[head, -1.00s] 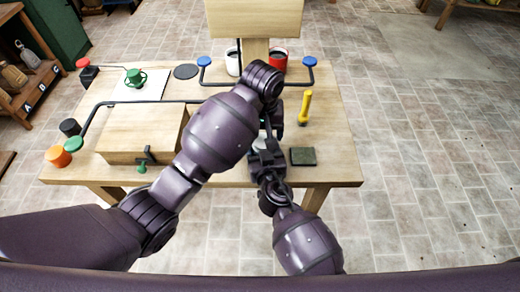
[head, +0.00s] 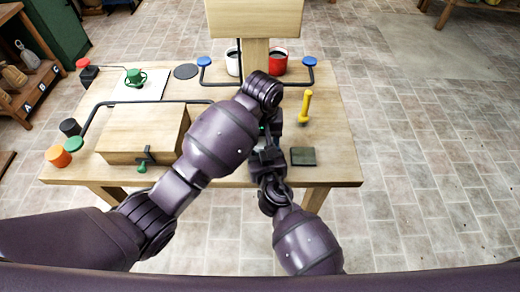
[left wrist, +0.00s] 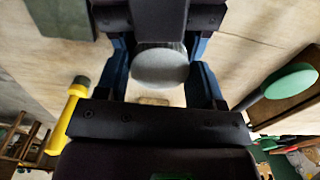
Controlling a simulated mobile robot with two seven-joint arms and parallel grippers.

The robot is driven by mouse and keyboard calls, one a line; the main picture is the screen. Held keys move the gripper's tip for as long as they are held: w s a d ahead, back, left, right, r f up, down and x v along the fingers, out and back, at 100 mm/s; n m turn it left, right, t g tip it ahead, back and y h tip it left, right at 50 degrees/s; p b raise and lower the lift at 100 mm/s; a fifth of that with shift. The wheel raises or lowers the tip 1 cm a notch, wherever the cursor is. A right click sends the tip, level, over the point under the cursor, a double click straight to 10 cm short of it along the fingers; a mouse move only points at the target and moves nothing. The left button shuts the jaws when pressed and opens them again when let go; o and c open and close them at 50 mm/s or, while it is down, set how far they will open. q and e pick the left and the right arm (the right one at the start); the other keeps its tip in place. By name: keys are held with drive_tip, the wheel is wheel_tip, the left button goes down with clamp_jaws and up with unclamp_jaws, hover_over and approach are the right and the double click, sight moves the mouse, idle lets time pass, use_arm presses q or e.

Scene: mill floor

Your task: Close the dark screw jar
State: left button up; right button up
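A round grey disc (left wrist: 160,68), which looks like the top of the screw jar or its lid, sits between blue fingers in the left wrist view. I cannot tell how the two parts join. My left gripper (head: 268,130) is over the table's front part. The fingers flank the disc closely; whether they press on it is unclear. My right gripper (head: 267,160) reaches in from the front, close under the left one. My arms hide the jar in the head view.
A yellow-handled item (head: 305,107) and a dark green square (head: 303,156) are right of the grippers. A wooden box (head: 143,135) is on the left. A wooden post with a board (head: 255,17), a white mug (head: 233,63) and a red mug (head: 279,62) stand behind.

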use_arm(q)
drive_tip(key=o, duration=0.3)
drive_tip(key=shift+o, duration=0.2)
drive_tip(key=shift+r, duration=0.1)
drive_tip(key=shift+r, duration=2.15)
drive_tip(key=shift+c, duration=0.4)
drive_tip(key=r+m, duration=0.2)
drive_tip(key=shift+w+r+m, duration=0.2)
drive_tip(key=shift+r+m, duration=0.1)
drive_tip(key=shift+s+r+m, duration=0.2)
drive_tip(key=shift+r+m, duration=0.5)
drive_tip(key=shift+m, duration=0.3)
drive_tip(key=shift+f, duration=0.15)
